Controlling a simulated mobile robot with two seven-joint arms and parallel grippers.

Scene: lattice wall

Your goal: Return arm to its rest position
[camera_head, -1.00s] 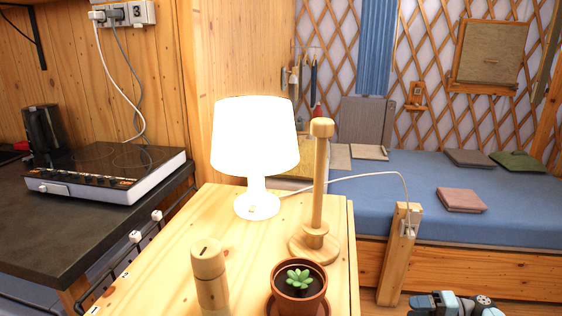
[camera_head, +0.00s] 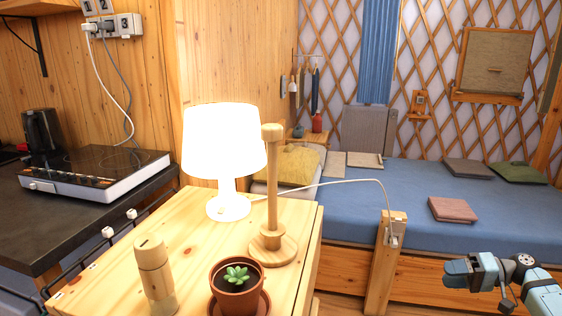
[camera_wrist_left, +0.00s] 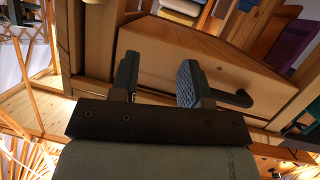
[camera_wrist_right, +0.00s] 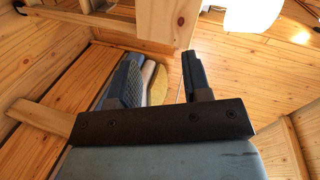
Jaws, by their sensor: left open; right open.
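My right arm (camera_head: 520,283) shows at the lower right of the head view, in front of the bed. In the right wrist view my right gripper (camera_wrist_right: 160,80) is open, with nothing between its fingers. My left gripper (camera_wrist_left: 158,80) shows only in the left wrist view. It is open and empty, with a wooden panel and a dark handle beyond its fingers. My left arm is outside the head view.
A wooden cabinet top (camera_head: 190,240) holds a lit lamp (camera_head: 222,150), a wooden stand (camera_head: 272,200), a wooden bottle (camera_head: 154,275) and a potted succulent (camera_head: 237,285). A blue bed (camera_head: 400,190) lies behind, and a black counter (camera_head: 60,215) stands left.

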